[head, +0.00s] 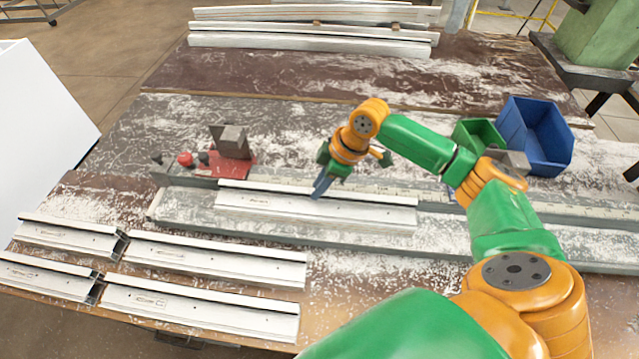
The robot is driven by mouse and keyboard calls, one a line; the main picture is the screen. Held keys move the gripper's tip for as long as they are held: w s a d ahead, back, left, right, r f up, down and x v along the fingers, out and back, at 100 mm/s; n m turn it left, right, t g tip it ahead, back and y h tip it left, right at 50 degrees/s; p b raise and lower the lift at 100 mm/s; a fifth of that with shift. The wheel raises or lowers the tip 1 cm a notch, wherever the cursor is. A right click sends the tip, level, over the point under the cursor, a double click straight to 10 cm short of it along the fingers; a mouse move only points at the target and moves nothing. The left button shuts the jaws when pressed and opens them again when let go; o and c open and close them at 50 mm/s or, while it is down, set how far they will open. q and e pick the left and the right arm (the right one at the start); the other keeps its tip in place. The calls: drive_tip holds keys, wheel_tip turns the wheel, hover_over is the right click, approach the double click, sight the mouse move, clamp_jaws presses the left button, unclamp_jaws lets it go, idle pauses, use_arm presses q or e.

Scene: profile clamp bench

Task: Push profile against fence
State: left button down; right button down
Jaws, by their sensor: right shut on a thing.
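A white profile (315,208) lies lengthwise on the grey clamp bed (180,207) in the middle of the bench. The fence, a long grey rail with a scale (450,190), runs along its far side. Whether the profile touches the fence along its whole length I cannot tell. My right gripper (319,189) points down at the profile's middle, with its fingertips shut on the profile's upper edge. The fingers hide part of that edge. My left gripper is not in view.
A red clamp block (234,165) stands at the bed's left end. Several more profiles (215,258) lie at the front left, and long profiles (310,38) are stacked at the back. Blue (537,138) and green (478,135) bins stand at the right. White shavings cover the bench.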

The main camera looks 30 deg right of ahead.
drive_tip(key=c, duration=0.6)
unclamp_jaws()
drive_tip(key=shift+c, duration=0.2)
drive_tip(key=shift+b+v, duration=0.65)
drive_tip(key=shift+v, duration=2.95)
drive_tip(key=shift+s+f, duration=0.1)
